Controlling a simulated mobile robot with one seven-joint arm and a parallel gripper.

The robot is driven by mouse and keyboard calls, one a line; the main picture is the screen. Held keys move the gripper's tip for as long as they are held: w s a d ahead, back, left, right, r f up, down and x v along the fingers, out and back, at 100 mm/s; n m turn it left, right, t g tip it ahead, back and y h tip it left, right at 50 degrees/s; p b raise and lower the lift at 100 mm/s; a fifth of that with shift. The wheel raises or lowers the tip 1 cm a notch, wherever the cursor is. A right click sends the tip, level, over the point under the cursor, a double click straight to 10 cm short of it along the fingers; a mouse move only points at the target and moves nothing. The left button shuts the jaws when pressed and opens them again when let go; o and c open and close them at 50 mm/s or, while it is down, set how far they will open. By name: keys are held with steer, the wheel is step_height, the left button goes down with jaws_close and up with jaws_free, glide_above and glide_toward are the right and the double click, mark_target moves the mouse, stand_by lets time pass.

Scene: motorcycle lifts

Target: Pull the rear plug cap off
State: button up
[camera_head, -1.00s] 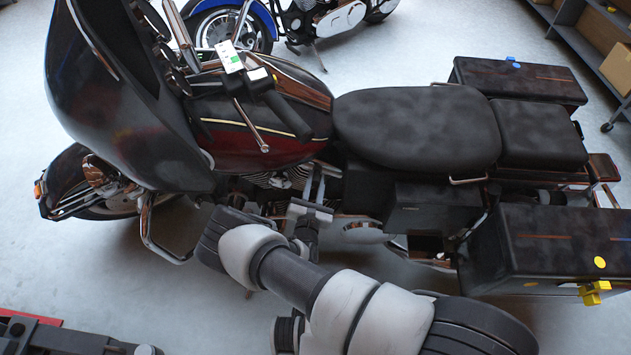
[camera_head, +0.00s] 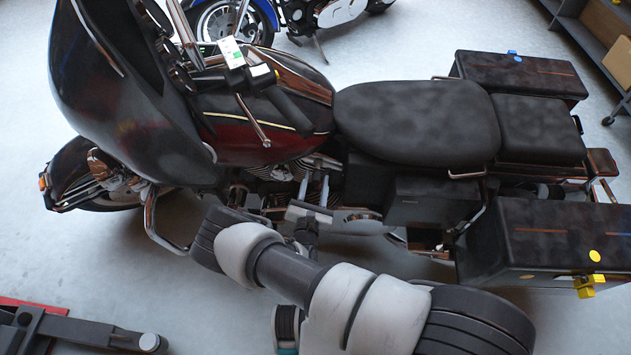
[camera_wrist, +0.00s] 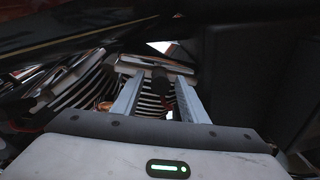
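A small dark cylinder, which looks like the rear plug cap (camera_wrist: 160,77), shows in the wrist view in front of the finned engine cylinder (camera_wrist: 150,104). My gripper (camera_wrist: 157,84) is open, with one finger on either side of the cap. Gaps show between the fingers and the cap, and I cannot see any contact. In the head view my gripper (camera_head: 314,188) reaches in at the engine, below the front of the seat. The cap cannot be made out there.
The black seat (camera_head: 415,125) and dark fuel tank (camera_head: 250,140) lie above the engine. A dark side box (camera_head: 430,203) stands right of my gripper, with a saddlebag (camera_head: 550,240) farther right. A chrome guard bar (camera_head: 150,230) is at the left.

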steer(key=s+a+p, duration=0.1)
steer(key=s, duration=1.6)
steer(key=shift+s+a+p, duration=0.2)
steer(key=shift+a+p, duration=0.15)
